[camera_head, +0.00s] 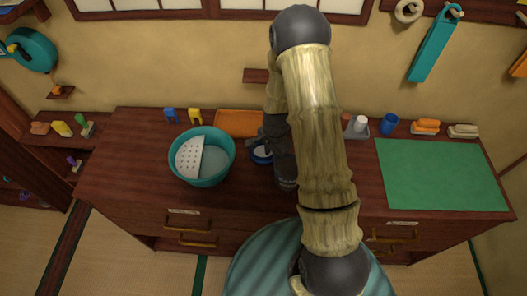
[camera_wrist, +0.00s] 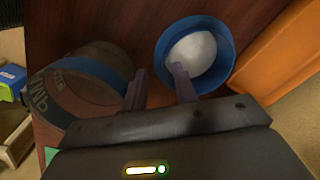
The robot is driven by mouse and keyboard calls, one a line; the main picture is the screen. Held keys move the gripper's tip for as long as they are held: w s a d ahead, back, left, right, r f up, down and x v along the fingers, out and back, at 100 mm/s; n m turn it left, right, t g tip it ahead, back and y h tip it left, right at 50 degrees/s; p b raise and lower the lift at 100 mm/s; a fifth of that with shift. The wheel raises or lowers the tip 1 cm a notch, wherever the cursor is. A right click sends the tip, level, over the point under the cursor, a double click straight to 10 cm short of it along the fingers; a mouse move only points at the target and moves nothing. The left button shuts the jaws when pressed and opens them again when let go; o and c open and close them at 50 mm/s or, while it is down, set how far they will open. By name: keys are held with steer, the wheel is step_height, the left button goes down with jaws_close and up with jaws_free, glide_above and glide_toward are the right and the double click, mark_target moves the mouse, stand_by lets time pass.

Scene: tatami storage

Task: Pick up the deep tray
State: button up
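An orange tray (camera_head: 238,123) lies at the back of the dark wooden counter; its wall also fills the right side of the wrist view (camera_wrist: 282,62). It is the likeliest deep tray, but its depth is hard to judge. A small grey tray (camera_head: 354,133) holding bottles stands right of my arm. My gripper (camera_wrist: 159,82) points down at the counter, its two fingers apart with nothing between them. A round blue dish (camera_wrist: 196,52) with a white inside is just beyond the right finger. In the head view my arm hides most of the gripper.
A teal basin (camera_head: 222,175) holding a white perforated piece stands left of the gripper. A round brown container with a blue band (camera_wrist: 92,84) is close to the left finger. A blue cup (camera_head: 389,123) and green mat (camera_head: 440,175) lie right. The counter's front left is clear.

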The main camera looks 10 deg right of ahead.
steer(key=shift+w+f, duration=0.1)
steer(key=shift+f, duration=1.2)
steer(key=c, duration=0.6)
steer(key=shift+r, duration=0.15)
steer(key=shift+r+b, duration=1)
steer(key=shift+r, duration=3.9)
